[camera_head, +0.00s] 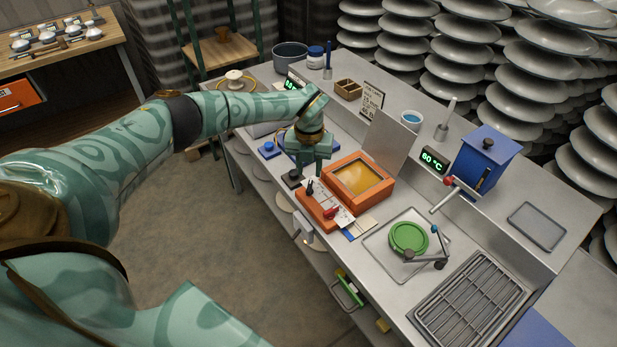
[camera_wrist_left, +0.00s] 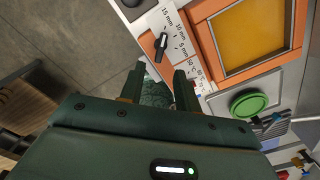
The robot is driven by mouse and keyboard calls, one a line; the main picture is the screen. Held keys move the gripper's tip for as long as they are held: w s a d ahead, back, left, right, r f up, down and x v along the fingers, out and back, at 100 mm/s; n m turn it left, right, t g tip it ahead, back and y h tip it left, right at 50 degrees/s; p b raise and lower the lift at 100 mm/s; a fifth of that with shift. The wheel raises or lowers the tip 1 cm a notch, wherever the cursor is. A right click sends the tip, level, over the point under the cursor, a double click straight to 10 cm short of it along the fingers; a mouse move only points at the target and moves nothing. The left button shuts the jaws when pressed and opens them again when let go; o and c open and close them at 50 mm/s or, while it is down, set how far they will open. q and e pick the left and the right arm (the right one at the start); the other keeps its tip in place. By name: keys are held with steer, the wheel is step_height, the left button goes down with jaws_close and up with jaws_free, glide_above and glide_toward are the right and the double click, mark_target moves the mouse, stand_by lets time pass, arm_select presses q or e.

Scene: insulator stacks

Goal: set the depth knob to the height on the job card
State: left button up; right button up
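The depth knob (camera_head: 310,188) is a small black knob on the orange-edged control panel (camera_head: 318,207). In the left wrist view the black knob (camera_wrist_left: 161,45) has a white pointer line and sits beside printed marks of 15 mm, 10 mm and 5 mm. I cannot tell exactly which mark it points to. My left gripper (camera_wrist_left: 158,86) is open, its two fingers apart and the knob a little beyond their tips, not held. In the head view my left gripper (camera_head: 308,172) hangs over the panel. The job card (camera_head: 371,101) stands at the back; its text is too small to read. My right gripper is out of view.
A red knob (camera_head: 331,212) is on the same panel. A green round pad (camera_head: 408,238), a metal rack (camera_head: 470,302) and a blue box (camera_head: 483,155) are to the right. A display (camera_head: 433,160) reads 60 °C.

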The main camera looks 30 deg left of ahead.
arm_select(q)
step_height(320, 180, up, 10)
steer(key=p, duration=0.1)
steer(key=shift+f, duration=0.25)
